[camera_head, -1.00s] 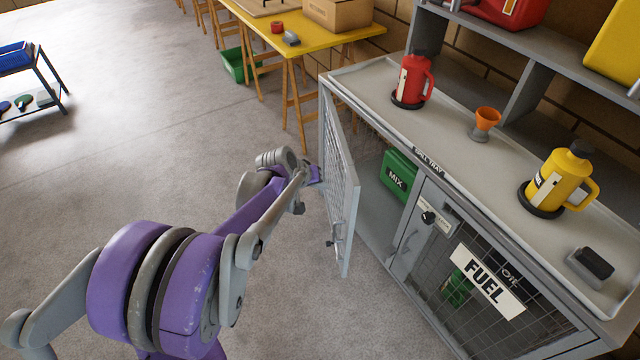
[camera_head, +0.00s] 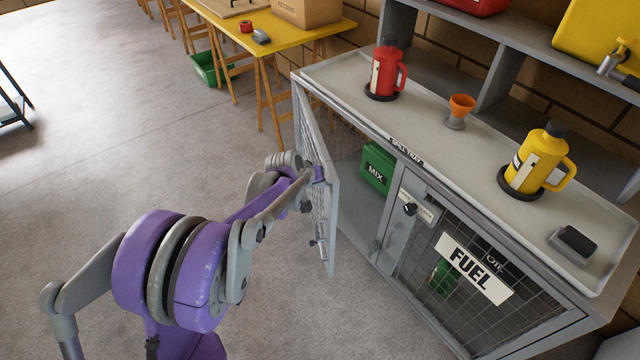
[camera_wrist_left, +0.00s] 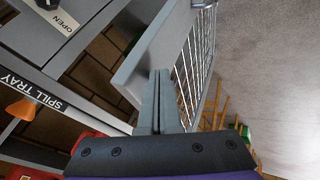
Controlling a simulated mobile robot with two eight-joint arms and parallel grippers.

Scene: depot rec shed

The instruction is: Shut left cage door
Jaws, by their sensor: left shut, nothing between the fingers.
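The left cage door (camera_head: 329,215), a grey frame with wire mesh, stands open from the fuel cabinet. A small latch (camera_head: 318,243) sits low near its free edge. My left gripper (camera_head: 318,174) is at the outer face of the door, near the upper part of its free side. In the left wrist view the grey fingers (camera_wrist_left: 160,102) are shut together and empty, close against the door frame (camera_wrist_left: 160,45), with mesh beside them. I cannot tell whether they touch it. My right gripper is out of view.
The open compartment holds a green MIX can (camera_head: 377,167). The right cage door (camera_head: 430,275) with the FUEL sign is shut. Red (camera_head: 385,75) and yellow (camera_head: 538,160) cans and an orange funnel (camera_head: 461,105) stand on the spill tray.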

